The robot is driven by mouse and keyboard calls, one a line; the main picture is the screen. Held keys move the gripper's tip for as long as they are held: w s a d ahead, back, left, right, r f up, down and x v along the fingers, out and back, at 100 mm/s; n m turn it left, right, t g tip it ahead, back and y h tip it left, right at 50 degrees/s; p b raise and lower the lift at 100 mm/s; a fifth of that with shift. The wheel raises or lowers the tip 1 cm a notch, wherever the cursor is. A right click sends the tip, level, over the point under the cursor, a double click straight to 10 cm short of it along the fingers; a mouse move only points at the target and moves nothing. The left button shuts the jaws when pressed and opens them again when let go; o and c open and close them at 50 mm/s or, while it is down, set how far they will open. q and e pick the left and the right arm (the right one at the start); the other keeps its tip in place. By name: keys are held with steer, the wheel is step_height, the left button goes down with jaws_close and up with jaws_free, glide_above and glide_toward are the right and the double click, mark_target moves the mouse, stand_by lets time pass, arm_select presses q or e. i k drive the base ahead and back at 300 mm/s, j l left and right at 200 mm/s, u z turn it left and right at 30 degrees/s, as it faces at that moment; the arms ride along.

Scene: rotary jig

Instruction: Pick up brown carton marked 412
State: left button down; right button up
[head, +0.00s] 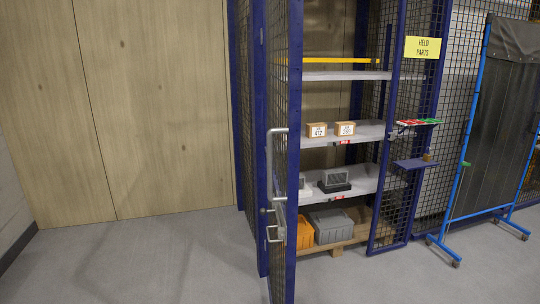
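The brown carton marked 412 (317,132) sits upright on a grey shelf (365,132) inside a blue mesh cage. Its white label faces me. A similar brown carton (345,127) with a white label stands just to its right on the same shelf; its number is too small to read surely. Neither of my grippers is in view.
A blue-framed mesh door (293,90) with a grey handle (270,165) stands swung out, left of the shelves. Lower down are a black tray (334,187), an orange bin (304,232) and a grey bin (332,225). A blue-framed dark screen (500,110) stands right. Floor at front left is clear.

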mark_target(313, 130)
steer(key=j+z, duration=0.2)
steer(key=j, duration=0.3)
steer(key=k+j+z, duration=0.2)
steer(key=j, duration=0.3)
steer(key=k+j+z, duration=0.15)
steer(key=j, duration=0.35)
steer(key=i+l, duration=0.35)
steer(key=i+l+u, duration=0.15)
steer(key=i+l, duration=0.55)
steer(key=i+l+u, duration=0.1)
steer(key=i+l, duration=0.25)
steer(key=l, duration=0.15)
steer(key=i+l+u, duration=0.1)
steer(key=i+l, duration=0.2)
steer(key=l, duration=0.15)
steer(key=i+l, duration=0.3)
steer(key=l, duration=0.15)
steer(key=i+l+u, duration=0.15)
steer(key=i+l, duration=0.2)
steer(key=l, duration=0.1)
